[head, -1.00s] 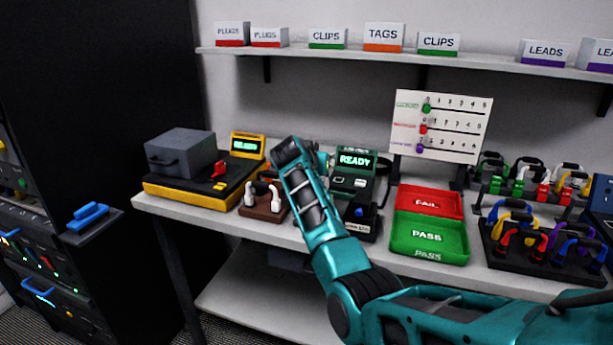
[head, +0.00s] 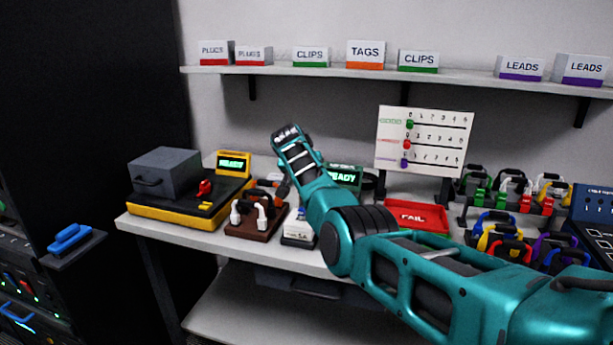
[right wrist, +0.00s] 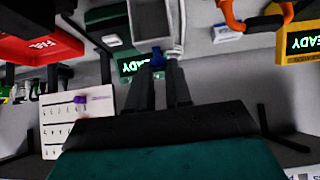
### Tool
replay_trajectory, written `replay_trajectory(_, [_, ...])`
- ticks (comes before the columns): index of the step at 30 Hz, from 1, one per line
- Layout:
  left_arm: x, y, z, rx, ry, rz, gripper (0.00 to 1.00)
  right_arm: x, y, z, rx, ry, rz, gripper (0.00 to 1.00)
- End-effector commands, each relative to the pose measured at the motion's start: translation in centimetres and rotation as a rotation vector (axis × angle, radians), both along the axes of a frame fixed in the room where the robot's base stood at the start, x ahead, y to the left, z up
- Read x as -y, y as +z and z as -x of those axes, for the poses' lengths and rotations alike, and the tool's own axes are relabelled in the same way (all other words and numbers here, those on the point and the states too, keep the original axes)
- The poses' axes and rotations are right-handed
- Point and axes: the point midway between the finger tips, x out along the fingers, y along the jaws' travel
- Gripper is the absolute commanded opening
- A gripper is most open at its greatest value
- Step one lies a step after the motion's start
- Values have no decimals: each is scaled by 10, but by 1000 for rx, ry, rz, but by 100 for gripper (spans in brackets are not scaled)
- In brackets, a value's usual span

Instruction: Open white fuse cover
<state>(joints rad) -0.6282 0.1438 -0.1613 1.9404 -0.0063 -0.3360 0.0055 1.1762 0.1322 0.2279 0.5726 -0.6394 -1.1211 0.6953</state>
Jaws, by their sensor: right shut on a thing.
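A small white block with a blue part on top (head: 298,226) stands on the bench right of the brown stand; I cannot tell whether it is the fuse cover. My right gripper (right wrist: 160,64) is shut on a small blue piece (right wrist: 157,55) in the right wrist view. A grey box with a pale rim (right wrist: 150,22) sits just beyond the fingertips, beside a white strand. Whether the cover is open is unclear. In the head view my right arm hides these fingertips and part of the green READY tester (head: 343,176). My left gripper is out of view.
A yellow READY station (head: 233,163) and brown stand with white-ended leads (head: 253,228) are left of my arm. A red FAIL tray (head: 415,214), slider board (head: 420,140) and racks of coloured leads are right. A shelf (head: 330,70) runs above.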

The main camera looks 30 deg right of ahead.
Motion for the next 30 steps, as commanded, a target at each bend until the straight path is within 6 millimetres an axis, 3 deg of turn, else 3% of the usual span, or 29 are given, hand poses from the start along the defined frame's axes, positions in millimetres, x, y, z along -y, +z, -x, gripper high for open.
replay_trajectory(1, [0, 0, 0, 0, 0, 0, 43, 6, 11, -3, 18, -3, 12, 0])
replay_trajectory(17, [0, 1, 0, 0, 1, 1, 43, 7, 12, -4, 14, -4, 5, 0])
replay_trajectory(18, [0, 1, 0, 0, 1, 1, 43, 7, 12, -3, 14, -4, 4, 22])
replay_trajectory(25, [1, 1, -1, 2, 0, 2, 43, 4, 7, -3, 5, -1, -3, 44])
replay_trajectory(30, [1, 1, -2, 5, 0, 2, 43, 3, 5, -2, 2, -1, -5, 44])
